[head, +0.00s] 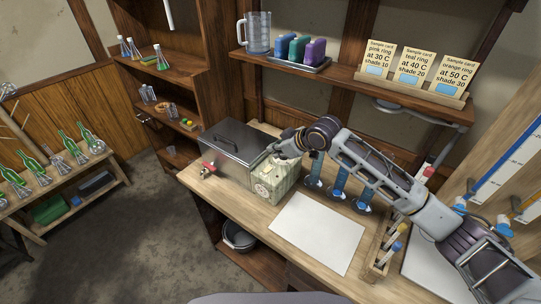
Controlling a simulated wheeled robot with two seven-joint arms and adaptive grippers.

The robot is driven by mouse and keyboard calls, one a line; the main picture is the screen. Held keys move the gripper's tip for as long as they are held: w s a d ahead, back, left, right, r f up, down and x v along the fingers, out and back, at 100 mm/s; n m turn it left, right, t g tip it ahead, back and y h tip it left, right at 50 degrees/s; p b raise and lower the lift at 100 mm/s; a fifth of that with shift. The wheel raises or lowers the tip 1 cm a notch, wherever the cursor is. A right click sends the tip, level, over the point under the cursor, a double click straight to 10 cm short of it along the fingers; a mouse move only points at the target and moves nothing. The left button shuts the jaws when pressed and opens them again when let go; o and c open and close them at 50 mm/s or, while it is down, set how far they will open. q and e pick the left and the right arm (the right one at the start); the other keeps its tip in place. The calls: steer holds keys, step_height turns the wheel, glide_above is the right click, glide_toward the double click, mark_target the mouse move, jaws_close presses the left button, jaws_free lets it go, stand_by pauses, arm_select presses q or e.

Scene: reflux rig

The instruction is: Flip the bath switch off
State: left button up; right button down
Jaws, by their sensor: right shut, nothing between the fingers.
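A grey metal bath (228,148) with a lid stands on the wooden bench. A cream control box (270,183) with a round dial adjoins its right end. My right gripper (277,153) is shut and empty. It is at the top of the control box, by the bath's right end; I cannot tell whether it touches. The bath switch is not clearly visible; the gripper may hide it. My left gripper is not in view.
A white sheet (318,232) lies on the bench in front. Blue glass pieces (339,177) stand behind it, under my right arm. A tube rack (384,245) is at right. A shelf (330,69) with cards (415,68) hangs above. A red-handled tap (208,168) projects from the bath's left.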

steer(key=shift+w+d+b+v, duration=0.1)
steer(key=shift+w+b+v, duration=0.1)
steer(key=shift+v, duration=0.95)
steer(key=shift+w+d+b+v, duration=0.1)
steer(key=shift+d+b+v, duration=0.05)
steer(key=shift+v, duration=1.05)
steer(key=shift+s, duration=0.1)
